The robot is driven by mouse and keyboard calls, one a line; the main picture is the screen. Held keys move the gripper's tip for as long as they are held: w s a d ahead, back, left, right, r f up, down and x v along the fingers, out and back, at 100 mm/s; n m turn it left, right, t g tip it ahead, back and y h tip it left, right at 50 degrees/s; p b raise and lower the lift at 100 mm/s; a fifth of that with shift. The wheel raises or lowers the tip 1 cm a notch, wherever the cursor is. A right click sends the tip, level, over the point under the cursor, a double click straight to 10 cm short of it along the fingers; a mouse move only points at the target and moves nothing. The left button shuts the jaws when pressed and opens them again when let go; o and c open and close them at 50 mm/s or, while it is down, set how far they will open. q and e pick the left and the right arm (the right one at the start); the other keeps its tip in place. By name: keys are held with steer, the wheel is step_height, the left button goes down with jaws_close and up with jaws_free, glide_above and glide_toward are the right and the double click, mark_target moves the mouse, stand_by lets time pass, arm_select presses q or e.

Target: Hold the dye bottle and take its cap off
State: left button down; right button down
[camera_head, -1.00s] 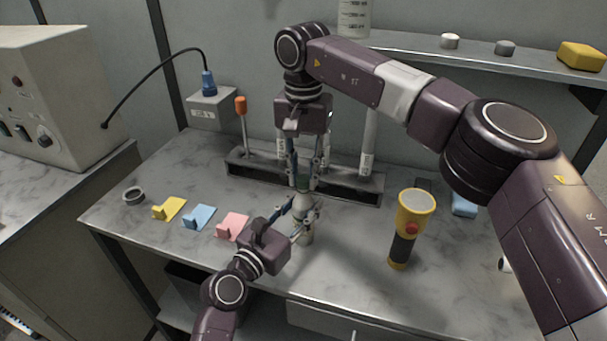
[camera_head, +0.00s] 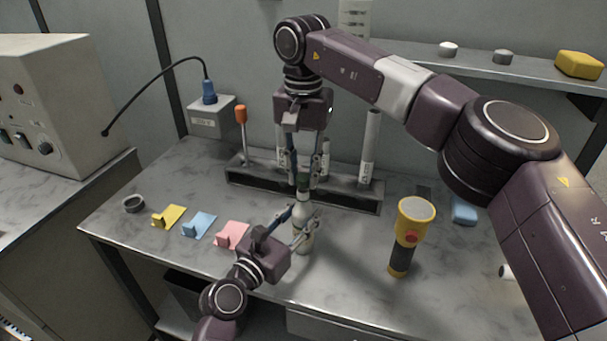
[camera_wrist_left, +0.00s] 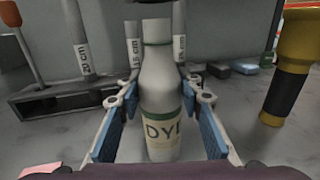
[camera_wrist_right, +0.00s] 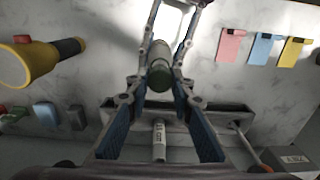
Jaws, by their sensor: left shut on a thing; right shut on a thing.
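The dye bottle (camera_head: 303,238) is white with a green-banded label. It stands upright above the bench front, and its label faces the left wrist view (camera_wrist_left: 162,128). My left gripper (camera_head: 303,220) is shut around its body from the front. My right gripper (camera_head: 303,178) points down from above and is shut on the dark green cap (camera_wrist_right: 160,78). In the head view the cap is in line directly above the bottle's pale neck (camera_head: 303,195).
A dark rack (camera_head: 345,197) with tubes and an orange-handled tool (camera_head: 241,115) stands behind. Yellow, blue and pink hooks (camera_head: 232,234) lie left, near a grey ring (camera_head: 133,204). A yellow flashlight (camera_head: 412,225) stands right. Bare bench lies between bottle and flashlight.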

mark_target(303, 177)
step_height(303, 177, up, 4)
steer(key=shift+f, duration=0.25)
arm_select(q)
steer(key=c, duration=1.3)
jaws_free()
steer(key=shift+o, duration=0.2)
steer(key=shift+s+a, duration=0.1)
